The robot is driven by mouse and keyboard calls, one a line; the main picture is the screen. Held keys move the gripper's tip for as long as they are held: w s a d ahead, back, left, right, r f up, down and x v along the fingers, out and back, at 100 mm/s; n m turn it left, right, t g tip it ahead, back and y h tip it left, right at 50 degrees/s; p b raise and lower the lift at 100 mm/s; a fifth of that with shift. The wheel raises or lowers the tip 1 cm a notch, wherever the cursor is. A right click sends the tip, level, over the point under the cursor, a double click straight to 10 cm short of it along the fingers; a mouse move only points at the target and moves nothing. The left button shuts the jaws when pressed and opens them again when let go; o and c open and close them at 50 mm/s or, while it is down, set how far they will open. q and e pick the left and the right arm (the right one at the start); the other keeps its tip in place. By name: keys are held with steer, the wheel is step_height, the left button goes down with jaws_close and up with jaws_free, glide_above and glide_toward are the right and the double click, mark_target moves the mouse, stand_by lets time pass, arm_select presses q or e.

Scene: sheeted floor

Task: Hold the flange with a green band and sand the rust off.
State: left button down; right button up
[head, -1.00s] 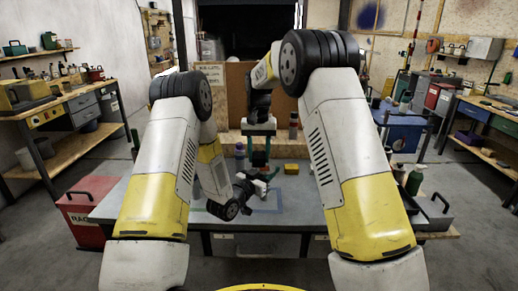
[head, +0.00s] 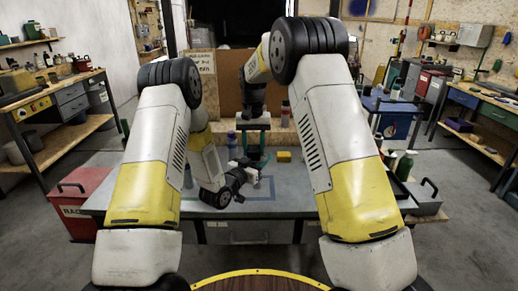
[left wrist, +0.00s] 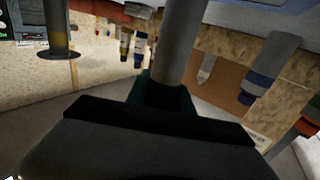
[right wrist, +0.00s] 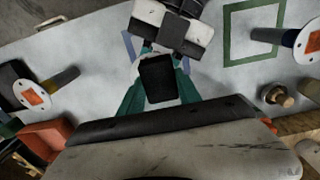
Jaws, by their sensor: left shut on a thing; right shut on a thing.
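My left gripper (head: 250,172) is shut on a flange's grey pipe (left wrist: 176,45), seen between its teal fingers in the left wrist view. The colour of its band cannot be seen. My right gripper (right wrist: 157,90) points down and is shut on a dark sanding block (right wrist: 160,78). The block is over the held flange's pale disc (right wrist: 135,70), which is mostly hidden; I cannot tell whether they touch. Two other flanges stand on the table, each with an orange rust patch: a left one (right wrist: 22,96) and a right one (right wrist: 315,42). The left arm hides part of the table.
Green bottles (head: 403,165) and a grey box (head: 424,201) are at the right. A red bin (head: 85,190) stands at the left. A blue outline (head: 262,188) marks the tabletop.

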steer(key=shift+a, duration=0.55)
steer(key=shift+d+r, duration=0.1)
steer(key=shift+r, duration=3.9)
steer(key=shift+f, duration=0.1)
